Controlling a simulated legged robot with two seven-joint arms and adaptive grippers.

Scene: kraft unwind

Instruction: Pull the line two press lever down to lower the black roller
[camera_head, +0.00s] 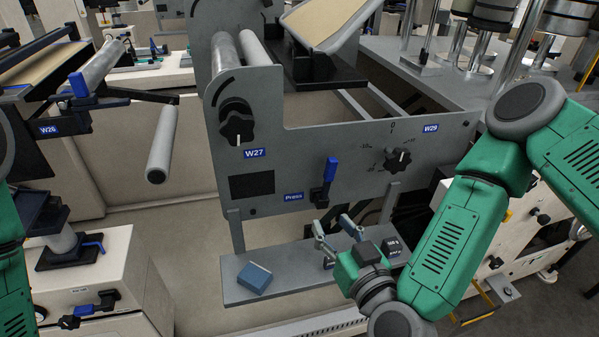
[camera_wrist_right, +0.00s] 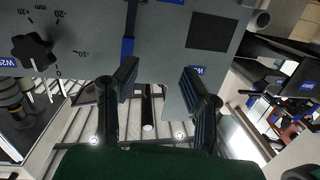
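The press lever (camera_head: 331,170) has a blue upright handle on a dark pivot, on the grey panel (camera_head: 300,150) right of the blue "Press" label (camera_head: 293,197). Its blue handle also shows in the right wrist view (camera_wrist_right: 128,47), beside the left-hand finger. My right gripper (camera_head: 333,226) is open and empty, below the lever and apart from it in the head view. Its two spread fingers show in the wrist view (camera_wrist_right: 158,78). I cannot pick out the black roller with certainty; the panel may hide it. My left gripper is out of view; only green arm parts show at the left edge.
The W29 dial (camera_head: 398,159) sits right of the lever and the W27 knob (camera_head: 237,125) upper left. A grey shelf (camera_head: 290,280) below carries a blue box (camera_head: 254,278) and a dark block. A pale roller on an arm (camera_head: 160,145) sticks out at left.

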